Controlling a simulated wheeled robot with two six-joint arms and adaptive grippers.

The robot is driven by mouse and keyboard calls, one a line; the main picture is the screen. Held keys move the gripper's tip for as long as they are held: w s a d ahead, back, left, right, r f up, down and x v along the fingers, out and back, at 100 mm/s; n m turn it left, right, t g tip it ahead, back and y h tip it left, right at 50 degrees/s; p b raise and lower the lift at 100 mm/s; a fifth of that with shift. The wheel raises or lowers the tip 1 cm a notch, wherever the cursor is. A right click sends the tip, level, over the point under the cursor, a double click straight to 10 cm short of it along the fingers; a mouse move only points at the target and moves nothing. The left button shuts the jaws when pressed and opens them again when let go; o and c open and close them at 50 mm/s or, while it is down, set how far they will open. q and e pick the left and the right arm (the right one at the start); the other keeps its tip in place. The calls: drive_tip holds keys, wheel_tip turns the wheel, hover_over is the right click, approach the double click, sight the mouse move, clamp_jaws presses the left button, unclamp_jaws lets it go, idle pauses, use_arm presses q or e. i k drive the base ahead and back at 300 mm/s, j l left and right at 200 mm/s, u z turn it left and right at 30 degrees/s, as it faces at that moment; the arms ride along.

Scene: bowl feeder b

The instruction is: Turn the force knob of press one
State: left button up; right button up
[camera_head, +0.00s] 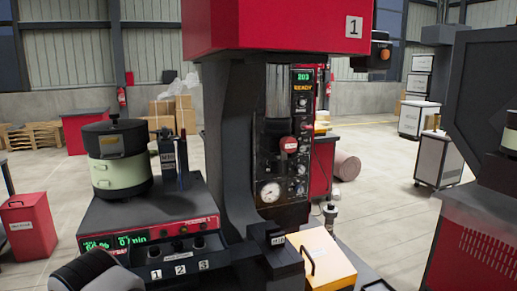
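Press one (234,150) stands in the middle, with a red head (270,25) marked "1" and a dark column. Its control panel (284,208) faces me and has a green display (303,76) reading 203, with READY in yellow below it. Small knobs sit on the panel, an upper one (302,103) and lower ones (301,169); their labels are too small to tell which is the force knob. A red round knob (289,144) and a white gauge (270,192) are also on it. Neither gripper shows; a dark rounded part at bottom left seems to be my arm.
A bowl feeder (117,165) stands on a red-fronted control box (150,228) at left. A yellow-topped box (318,262) sits right of the press base. A red bin (28,226) stands far left, and dark machinery (480,225) at right.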

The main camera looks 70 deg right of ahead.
sight(302, 148)
drive_tip(key=z, duration=2.45)
drive_tip(key=l+u, duration=0.15)
drive_tip(key=l, duration=0.95)
